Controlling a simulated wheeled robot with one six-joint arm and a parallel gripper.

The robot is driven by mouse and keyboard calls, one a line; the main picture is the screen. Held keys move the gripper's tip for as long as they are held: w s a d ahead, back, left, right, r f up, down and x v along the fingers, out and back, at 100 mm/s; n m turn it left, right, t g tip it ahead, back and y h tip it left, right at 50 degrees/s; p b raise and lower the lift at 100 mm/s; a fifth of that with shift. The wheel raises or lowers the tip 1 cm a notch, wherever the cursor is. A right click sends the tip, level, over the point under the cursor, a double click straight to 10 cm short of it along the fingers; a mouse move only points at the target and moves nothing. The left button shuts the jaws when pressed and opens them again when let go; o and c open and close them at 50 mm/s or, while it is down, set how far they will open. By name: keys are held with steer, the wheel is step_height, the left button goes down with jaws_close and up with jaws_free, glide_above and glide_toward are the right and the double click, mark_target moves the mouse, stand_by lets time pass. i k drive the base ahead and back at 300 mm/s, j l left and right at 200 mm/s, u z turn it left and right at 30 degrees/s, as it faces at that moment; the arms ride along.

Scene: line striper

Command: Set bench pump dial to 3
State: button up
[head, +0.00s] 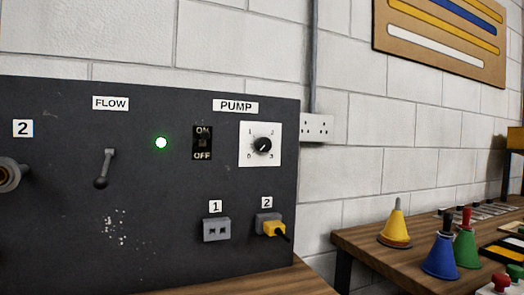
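The pump dial (262,145) is a round black knob on a white square plate, under the PUMP label (236,106) on the dark panel (150,225). The plate has small numbers around the knob, with 0 at lower left and 3 at lower right. A light mark shows on the knob, but it is too small to tell which number it points to. My gripper is not in view.
Left of the dial are an ON/OFF switch (202,143), a lit green lamp (161,142) and the flow lever (104,168). Below are socket 1 (216,229) and a yellow plug (271,228) in socket 2. Coloured cones (440,255) stand on a wooden bench (365,246) at right.

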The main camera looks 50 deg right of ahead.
mark_target(263, 144)
steer(key=z, duration=1.1)
